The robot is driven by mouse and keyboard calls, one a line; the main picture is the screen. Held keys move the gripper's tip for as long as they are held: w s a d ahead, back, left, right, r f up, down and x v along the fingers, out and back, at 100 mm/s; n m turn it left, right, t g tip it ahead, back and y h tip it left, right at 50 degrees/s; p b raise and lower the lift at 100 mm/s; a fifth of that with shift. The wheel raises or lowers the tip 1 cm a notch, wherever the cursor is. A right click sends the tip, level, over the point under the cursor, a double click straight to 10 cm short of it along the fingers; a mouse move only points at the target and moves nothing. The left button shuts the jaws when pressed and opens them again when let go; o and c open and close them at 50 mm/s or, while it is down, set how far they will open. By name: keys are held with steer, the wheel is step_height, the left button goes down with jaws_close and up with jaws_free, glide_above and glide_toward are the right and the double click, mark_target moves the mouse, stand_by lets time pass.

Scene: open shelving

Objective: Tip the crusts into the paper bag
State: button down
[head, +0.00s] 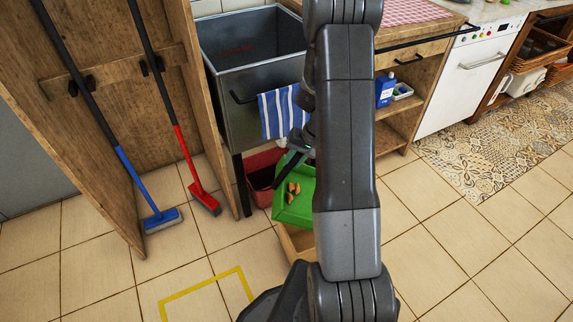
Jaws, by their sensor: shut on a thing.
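A green tray-like scoop (295,207) is tilted, with several brown crusts (292,189) on it. My gripper (299,150) is shut on the scoop's upper edge; the arm hides part of the gripper and the scoop's right side. A tan open-topped container (297,241), which looks like the paper bag, stands on the floor below the scoop. The scoop covers part of its opening, and my arm hides its right side. The crusts lie on the scoop, above and slightly left of the tan container.
A red bin (262,177) stands behind the scoop, under a metal sink (240,75) with a striped towel (283,111). Blue (161,216) and red (205,199) brooms lean at left. A yellow outline (205,285) marks the floor. Open tiled floor lies right of my arm.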

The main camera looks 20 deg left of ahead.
steer(key=w+d+r+g+y+b, duration=0.1)
steer(key=w+d+y+b, duration=0.1)
steer(key=d, duration=0.6)
steer(key=w+d+r+g+y+b, duration=0.1)
steer(key=w+d+y+b, duration=0.2)
steer(key=d, duration=0.4)
steer(key=shift+w+d+r+g+y, duration=0.3)
steer(key=shift+w+d+r+y, duration=0.05)
steer(key=shift+w+y, duration=0.4)
steer(key=shift+r, duration=0.1)
stand_by(0.8)
steer(key=shift+r+t+h+p, duration=0.65)
steer(key=shift+r+h+p, duration=0.45)
steer(key=shift+h, duration=0.5)
steer(key=shift+r+t+h+p, duration=0.6)
steer(key=shift+r+h+p, duration=0.25)
steer(key=shift+h+p, duration=0.6)
steer(key=shift+r+t+h+p, duration=0.65)
steer(key=shift+r+h+p, duration=0.35)
steer(key=shift+h, duration=0.8)
